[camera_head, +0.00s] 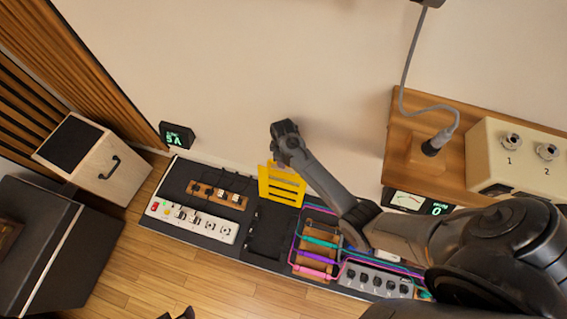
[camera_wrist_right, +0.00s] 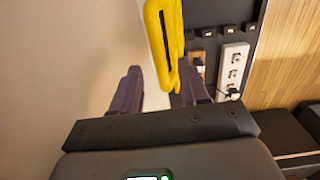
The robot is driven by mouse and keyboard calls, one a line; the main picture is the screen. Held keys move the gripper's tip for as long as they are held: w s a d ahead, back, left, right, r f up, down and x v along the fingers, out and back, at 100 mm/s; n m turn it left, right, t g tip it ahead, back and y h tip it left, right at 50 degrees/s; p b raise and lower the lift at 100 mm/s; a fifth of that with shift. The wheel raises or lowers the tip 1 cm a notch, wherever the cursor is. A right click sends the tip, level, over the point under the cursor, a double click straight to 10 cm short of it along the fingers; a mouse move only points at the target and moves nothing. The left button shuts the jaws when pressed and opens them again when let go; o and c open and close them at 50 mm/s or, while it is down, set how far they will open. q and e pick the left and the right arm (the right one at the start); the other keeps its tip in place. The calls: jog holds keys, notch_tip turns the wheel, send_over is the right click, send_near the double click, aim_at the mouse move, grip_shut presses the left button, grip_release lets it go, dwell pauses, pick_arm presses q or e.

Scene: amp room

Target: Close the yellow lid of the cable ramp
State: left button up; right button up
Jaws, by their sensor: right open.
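The yellow lid (camera_head: 281,186) has slots and stands raised at the back edge of the black cable ramp (camera_head: 268,232), near the wall. The ramp's dark channel in front of it is uncovered. My right gripper (camera_head: 285,148) is at the upper back side of the lid, close to the wall. In the right wrist view, my right gripper (camera_wrist_right: 160,75) has its fingers apart, and the yellow lid (camera_wrist_right: 166,40) shows edge-on ahead, in line with the gap between them. I cannot tell whether they touch it. My left gripper is not clearly in view.
A white power strip (camera_head: 193,222) and a wooden block with plugs (camera_head: 217,195) lie left of the ramp. A wooden rack with coloured cables (camera_head: 317,244) is on the right, partly under my arm. A wooden shelf (camera_head: 458,122) with a cream box (camera_head: 520,155) is farther right.

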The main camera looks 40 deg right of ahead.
jog(key=shift+f+b, duration=0.65)
jog(key=shift+f, duration=1.15)
grip_shut()
